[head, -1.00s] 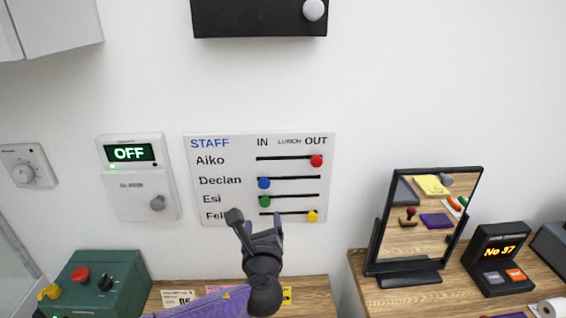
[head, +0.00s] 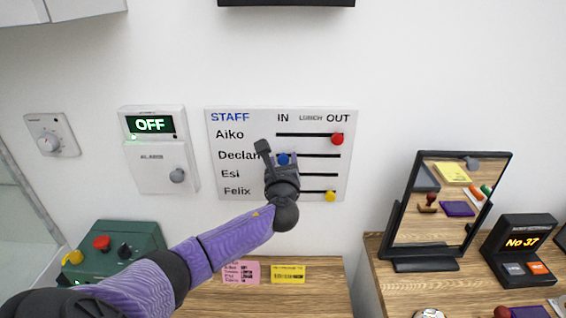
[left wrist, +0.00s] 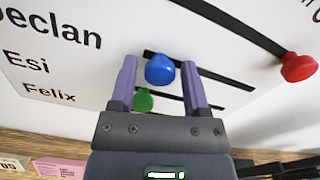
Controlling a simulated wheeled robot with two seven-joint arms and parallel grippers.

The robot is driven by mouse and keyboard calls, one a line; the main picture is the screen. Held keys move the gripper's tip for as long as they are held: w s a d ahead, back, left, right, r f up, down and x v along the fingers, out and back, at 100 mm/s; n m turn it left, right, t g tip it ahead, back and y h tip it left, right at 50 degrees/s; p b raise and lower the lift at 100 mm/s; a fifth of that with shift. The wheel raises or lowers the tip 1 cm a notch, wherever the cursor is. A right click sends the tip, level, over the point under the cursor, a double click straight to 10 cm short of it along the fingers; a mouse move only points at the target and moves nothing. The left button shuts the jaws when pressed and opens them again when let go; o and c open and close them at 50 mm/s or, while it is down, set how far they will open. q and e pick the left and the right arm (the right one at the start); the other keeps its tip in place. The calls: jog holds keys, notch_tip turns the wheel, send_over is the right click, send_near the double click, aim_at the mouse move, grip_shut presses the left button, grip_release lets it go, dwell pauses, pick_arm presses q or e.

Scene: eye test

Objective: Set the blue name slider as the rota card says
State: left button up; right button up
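The white staff board (head: 237,193) hangs on the wall with rows Aiko, Declan, Esi and Felix and columns IN, LUNCH and OUT. The blue name slider (head: 283,158) is on the Declan row at the IN end. My left gripper (head: 278,152) is at this row, open, its fingers on either side of the blue slider (left wrist: 159,69), with gaps visible in the left wrist view. The green slider (left wrist: 144,100) is just below. A pink card (head: 241,272) and a yellow card (head: 288,273) lie below the board; their text is too small to read. My right gripper is out of view.
The red slider (head: 337,139) and yellow slider (head: 330,196) are at OUT. Left of the board is an alarm box (head: 160,166) reading OFF. A green control box (head: 118,240) stands lower left, a black-framed mirror (head: 402,200) right.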

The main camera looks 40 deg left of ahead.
pick_arm(q)
grip_shut()
jog(key=shift+w+d, duration=0.1)
dwell(1.1)
